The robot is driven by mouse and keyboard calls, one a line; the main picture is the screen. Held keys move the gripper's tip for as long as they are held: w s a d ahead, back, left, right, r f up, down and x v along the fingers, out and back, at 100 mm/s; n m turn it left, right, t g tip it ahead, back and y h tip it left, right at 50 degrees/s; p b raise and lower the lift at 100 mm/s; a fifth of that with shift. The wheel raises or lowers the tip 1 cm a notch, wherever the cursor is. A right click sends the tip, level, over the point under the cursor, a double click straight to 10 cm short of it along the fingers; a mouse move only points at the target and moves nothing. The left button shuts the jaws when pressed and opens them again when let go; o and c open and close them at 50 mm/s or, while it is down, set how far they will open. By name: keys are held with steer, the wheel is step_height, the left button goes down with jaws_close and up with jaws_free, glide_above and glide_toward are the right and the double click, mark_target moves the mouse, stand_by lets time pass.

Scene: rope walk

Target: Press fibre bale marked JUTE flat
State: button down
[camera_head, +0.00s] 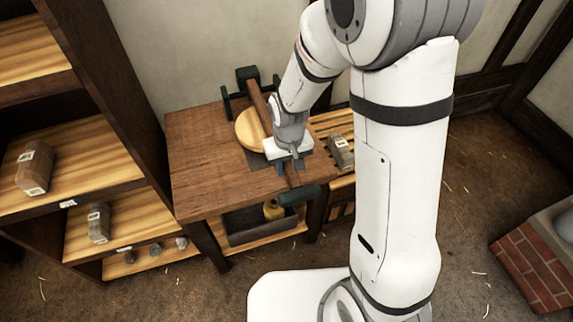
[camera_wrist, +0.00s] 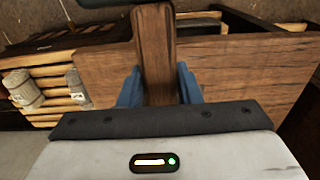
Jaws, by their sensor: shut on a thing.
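My gripper (camera_head: 281,167) is over the bench at the hinged press. Its blue fingers (camera_wrist: 159,88) are shut on the wooden lever (camera_wrist: 154,45), one on each side. The lever (camera_head: 260,103) runs from a dark green bracket (camera_head: 247,76) at the back to a green grip (camera_head: 300,195) at the bench's front edge. A round pale wooden disc (camera_head: 248,130) lies beneath the lever, partly hidden by my wrist. Whether a bale is under the disc cannot be seen. No label reading JUTE is legible.
Wrapped bales with white labels sit on the left shelves (camera_head: 37,165) (camera_head: 98,222) and on a slatted rack (camera_head: 340,152) right of the bench. The wooden bench (camera_head: 200,170) has bare top at left. A dark tray (camera_head: 247,228) stands below. Brick edging (camera_head: 530,265) is at far right.

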steer(key=shift+f+b, duration=0.3)
steer(key=shift+f, duration=0.25)
steer(key=shift+s+r, duration=0.1)
steer(key=shift+s, duration=0.05)
steer(key=c, duration=1)
jaws_free()
steer(key=shift+c, duration=0.2)
step_height(320, 180, up, 8)
steer(key=shift+f+p, duration=0.2)
steer(key=shift+p, duration=0.55)
steer(key=shift+s, duration=0.1)
steer(key=shift+c, duration=0.5)
